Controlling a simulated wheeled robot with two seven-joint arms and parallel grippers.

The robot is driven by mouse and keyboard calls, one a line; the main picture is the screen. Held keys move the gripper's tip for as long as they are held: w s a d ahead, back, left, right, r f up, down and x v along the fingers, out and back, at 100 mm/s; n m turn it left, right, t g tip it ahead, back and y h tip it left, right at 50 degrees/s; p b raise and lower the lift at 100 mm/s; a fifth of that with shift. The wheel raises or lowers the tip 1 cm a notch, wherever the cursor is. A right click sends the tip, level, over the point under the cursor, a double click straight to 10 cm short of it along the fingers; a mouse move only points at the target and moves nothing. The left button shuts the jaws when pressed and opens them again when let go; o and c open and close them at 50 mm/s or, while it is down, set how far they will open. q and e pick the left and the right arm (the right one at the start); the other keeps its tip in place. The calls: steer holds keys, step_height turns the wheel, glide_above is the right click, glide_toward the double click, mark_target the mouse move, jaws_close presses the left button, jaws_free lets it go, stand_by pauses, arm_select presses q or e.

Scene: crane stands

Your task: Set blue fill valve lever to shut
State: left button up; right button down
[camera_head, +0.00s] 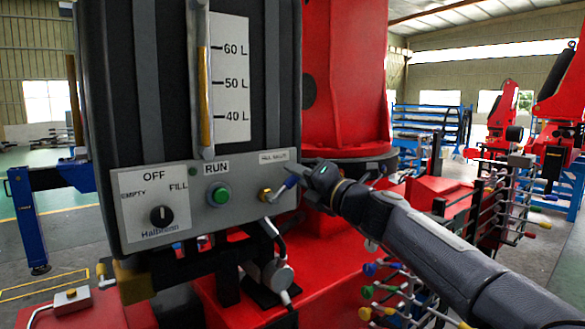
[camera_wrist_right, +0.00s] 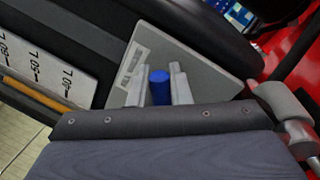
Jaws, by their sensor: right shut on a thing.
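The blue fill valve lever (camera_head: 290,182) sits at the right end of the grey control panel (camera_head: 240,200), next to a brass valve fitting (camera_head: 265,195). A small label plate is above it. My right gripper (camera_head: 303,178) reaches in from the right and is shut on the lever. In the right wrist view the blue lever grip (camera_wrist_right: 159,86) is between the two grey fingers. The lever's exact angle is partly hidden by the gripper. My left gripper is not in view.
The panel also has a black OFF/EMPTY/FILL knob (camera_head: 162,216) and a green RUN button (camera_head: 218,194). A level gauge (camera_head: 205,90) stands above it. Red crane parts (camera_head: 345,80) are behind my arm. Rows of coloured levers (camera_head: 395,295) are below it.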

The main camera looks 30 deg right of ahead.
steer(key=shift+d+f+m+t+h, duration=0.2)
steer(key=shift+f+m+h, duration=0.35)
steer(key=shift+m, duration=0.8)
steer(key=shift+d+f+m+t+h, duration=0.1)
steer(key=shift+d+f+m+h, duration=0.15)
steer(key=shift+f+m, duration=0.85)
steer(key=shift+d+f+m+t+h, duration=0.15)
steer(key=shift+f+m+h, duration=0.3)
steer(key=shift+m, duration=1.1)
steer(key=c, duration=1.4)
jaws_free()
steer(key=shift+o, duration=0.2)
steer(key=b+v, duration=0.1)
steer(key=v, duration=0.6)
steer(key=shift+s, duration=0.4)
steer(key=shift+d+f, duration=0.1)
